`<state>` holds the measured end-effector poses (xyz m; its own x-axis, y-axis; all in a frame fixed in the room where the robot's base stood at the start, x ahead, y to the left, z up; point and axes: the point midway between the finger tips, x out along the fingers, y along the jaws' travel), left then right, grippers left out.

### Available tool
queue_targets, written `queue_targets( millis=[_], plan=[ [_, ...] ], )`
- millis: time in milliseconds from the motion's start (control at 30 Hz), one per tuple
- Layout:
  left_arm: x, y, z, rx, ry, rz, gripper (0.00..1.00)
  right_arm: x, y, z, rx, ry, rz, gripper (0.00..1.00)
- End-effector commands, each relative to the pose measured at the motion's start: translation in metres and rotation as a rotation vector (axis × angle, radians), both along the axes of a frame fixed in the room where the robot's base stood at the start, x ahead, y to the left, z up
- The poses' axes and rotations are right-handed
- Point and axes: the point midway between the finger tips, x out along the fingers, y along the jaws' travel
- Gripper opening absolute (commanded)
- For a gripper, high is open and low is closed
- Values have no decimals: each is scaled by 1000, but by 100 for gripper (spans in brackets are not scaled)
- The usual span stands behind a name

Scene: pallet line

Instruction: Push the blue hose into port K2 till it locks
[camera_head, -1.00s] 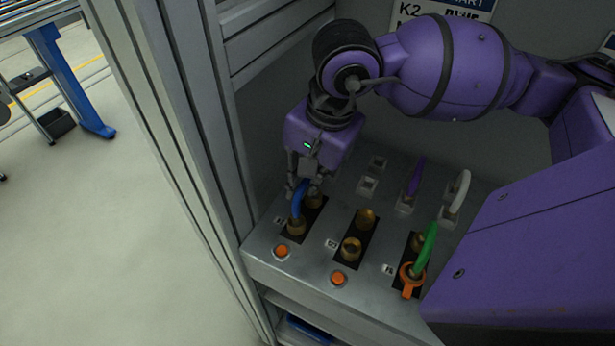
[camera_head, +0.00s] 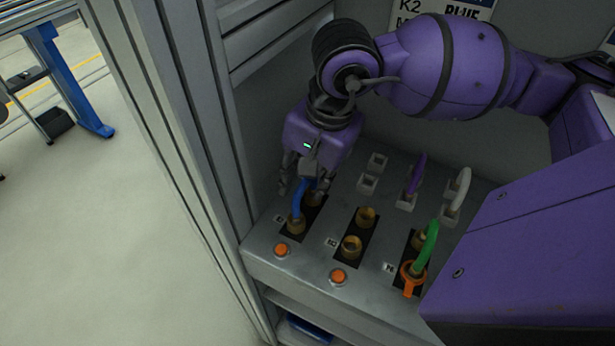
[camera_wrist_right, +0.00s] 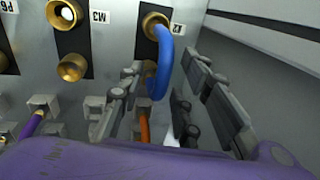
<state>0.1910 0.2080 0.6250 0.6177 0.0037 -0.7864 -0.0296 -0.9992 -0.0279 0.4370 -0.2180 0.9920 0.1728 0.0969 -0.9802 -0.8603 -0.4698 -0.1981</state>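The blue hose (camera_head: 297,207) has its end in the front brass port (camera_head: 295,226) of the left plate on the grey panel. The wrist view shows the hose (camera_wrist_right: 164,60) bending away from this port (camera_wrist_right: 152,22), beside a label that reads K2. Whether it is locked cannot be told. My right gripper (camera_head: 303,188) is over the hose. Its fingers stand apart on both sides of the hose with gaps in the wrist view (camera_wrist_right: 163,75), so it is open. The hose's other end is hidden by the gripper. My left gripper is not in view.
The middle plate has two empty brass ports (camera_head: 351,247). A green hose (camera_head: 427,248) with an orange ring (camera_head: 412,277) is on the right plate. Purple (camera_head: 416,176) and white (camera_head: 460,185) hoses stand behind. An orange hose (camera_wrist_right: 144,126) shows between my fingers. A frame post (camera_head: 185,140) stands left.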

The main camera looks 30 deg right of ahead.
Motion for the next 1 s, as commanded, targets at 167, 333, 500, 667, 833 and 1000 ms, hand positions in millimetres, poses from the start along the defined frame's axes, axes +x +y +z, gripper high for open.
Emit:
queue_targets(
  millis=[167,333,500,667,833,1000],
  plan=[
    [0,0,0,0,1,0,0,0,0,0,0,-1,0,32],
    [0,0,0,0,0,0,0,-1,-1,12,-1,-4,-1,32],
    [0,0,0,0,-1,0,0,-6,-5,45,-2,-7,-1,32],
    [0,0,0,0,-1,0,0,-12,-8,79,-2,-5,-1,32],
    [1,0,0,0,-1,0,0,-17,-11,105,0,-3,-1,32],
    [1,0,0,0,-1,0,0,-20,-12,117,0,0,-1,32]
  ],
)
